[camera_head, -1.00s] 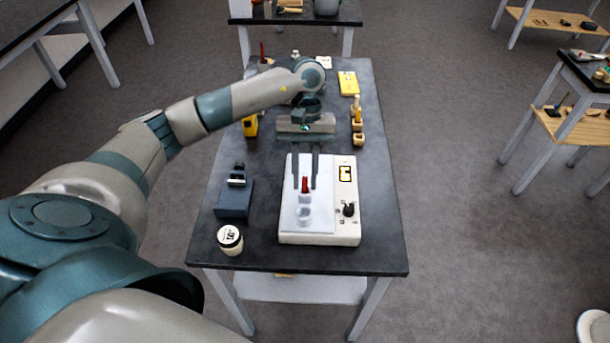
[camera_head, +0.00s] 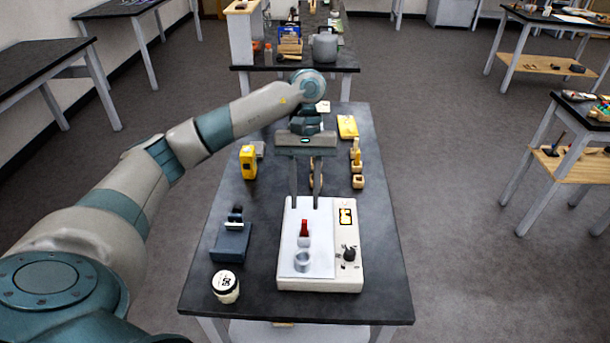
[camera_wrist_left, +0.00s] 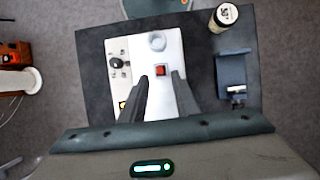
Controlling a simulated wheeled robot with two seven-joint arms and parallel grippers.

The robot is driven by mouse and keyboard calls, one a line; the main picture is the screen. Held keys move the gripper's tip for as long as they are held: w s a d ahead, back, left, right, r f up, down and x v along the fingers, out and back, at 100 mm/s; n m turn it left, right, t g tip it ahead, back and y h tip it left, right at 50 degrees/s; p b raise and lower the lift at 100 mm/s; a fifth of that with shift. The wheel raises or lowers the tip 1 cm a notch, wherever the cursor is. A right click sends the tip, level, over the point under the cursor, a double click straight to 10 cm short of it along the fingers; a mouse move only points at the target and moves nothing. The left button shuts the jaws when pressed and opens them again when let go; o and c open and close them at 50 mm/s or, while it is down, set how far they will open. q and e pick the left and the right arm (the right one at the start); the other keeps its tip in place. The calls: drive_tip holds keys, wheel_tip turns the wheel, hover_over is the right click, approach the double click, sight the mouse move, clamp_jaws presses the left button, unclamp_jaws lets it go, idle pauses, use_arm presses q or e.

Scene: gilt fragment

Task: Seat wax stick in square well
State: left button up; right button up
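The red wax stick (camera_head: 304,227) stands upright on the pale plate of a white device (camera_head: 342,273). Its lower end is at a small pale square piece (camera_head: 304,242), which I take to be the square well; how deep it sits is too small to tell. In the left wrist view the stick (camera_wrist_left: 160,70) shows end-on as a red square inside a thin square outline. My left gripper (camera_head: 305,205) is open and empty, its fingertips above and behind the stick, apart from it. In the left wrist view its fingers (camera_wrist_left: 160,78) straddle the stick's line. My right gripper is out of view.
A pale ring (camera_head: 302,262) stands in front of the stick, and a black knob (camera_head: 349,254) is at right. A blue-grey block (camera_head: 231,241) and a white-lidded jar (camera_head: 226,286) are left. Yellow items stand farther back. The table's right strip is clear.

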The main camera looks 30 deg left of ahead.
use_arm(q)
drive_tip(key=b+v, duration=0.1)
drive_tip(key=v, duration=0.5)
drive_tip(key=shift+r, duration=0.1)
idle(0.9)
